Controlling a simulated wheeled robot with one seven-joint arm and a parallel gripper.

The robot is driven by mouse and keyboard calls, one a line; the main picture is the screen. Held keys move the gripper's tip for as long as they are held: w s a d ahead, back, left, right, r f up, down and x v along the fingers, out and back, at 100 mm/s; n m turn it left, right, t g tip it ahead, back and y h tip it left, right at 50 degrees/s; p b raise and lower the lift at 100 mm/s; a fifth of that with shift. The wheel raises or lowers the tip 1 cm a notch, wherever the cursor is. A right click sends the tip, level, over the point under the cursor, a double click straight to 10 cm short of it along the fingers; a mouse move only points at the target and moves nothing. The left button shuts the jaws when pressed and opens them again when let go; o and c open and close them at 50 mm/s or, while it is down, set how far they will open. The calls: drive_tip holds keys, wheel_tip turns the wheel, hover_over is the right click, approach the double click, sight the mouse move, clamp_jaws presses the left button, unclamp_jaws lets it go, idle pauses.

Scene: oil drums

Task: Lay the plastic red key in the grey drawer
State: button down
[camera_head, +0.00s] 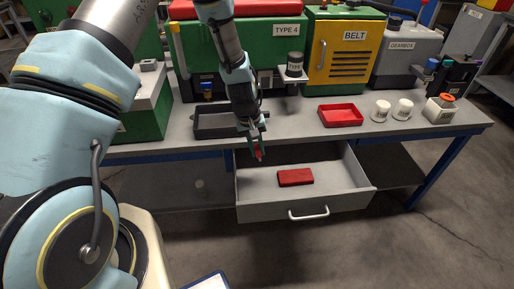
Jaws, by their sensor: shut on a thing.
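The grey drawer (252,205) is pulled out below the front edge of the workbench. My gripper (258,150) points down over the back left part of the drawer. It is shut on a small red thing, the red key (259,156), which hangs just below the fingertips. The key is small in this view, and its exact shape is hard to make out. I cannot tell how high it is above the drawer floor. A red block (295,177) lies flat on the drawer floor, to the right of the gripper.
On the grey workbench (300,123) are a black tray (212,134), a red tray (340,115), two white pots and a white container with an orange cap (441,108). Machines stand along the back. The drawer's right side and front left are clear.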

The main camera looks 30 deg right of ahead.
drive_tip(key=shift+h, duration=0.8)
drive_tip(key=shift+w+a+f+b, duration=0.1)
drive_tip(key=shift+a+f+b, duration=0.1)
drive_tip(key=shift+f+b, duration=2.1)
drive_tip(key=shift+w+a+f+b, duration=0.1)
drive_tip(key=shift+a+f+b, duration=0.1)
drive_tip(key=shift+f+b, duration=2.1)
drive_tip(key=shift+f+p, duration=0.35)
drive_tip(key=c, duration=0.7)
unclamp_jaws()
drive_tip(key=b+v, duration=0.1)
drive_tip(key=v, duration=0.9)
drive_tip(key=shift+w+a+r, duration=0.1)
drive_tip(key=shift+w+r, duration=0.1)
drive_tip(key=shift+r, duration=0.2)
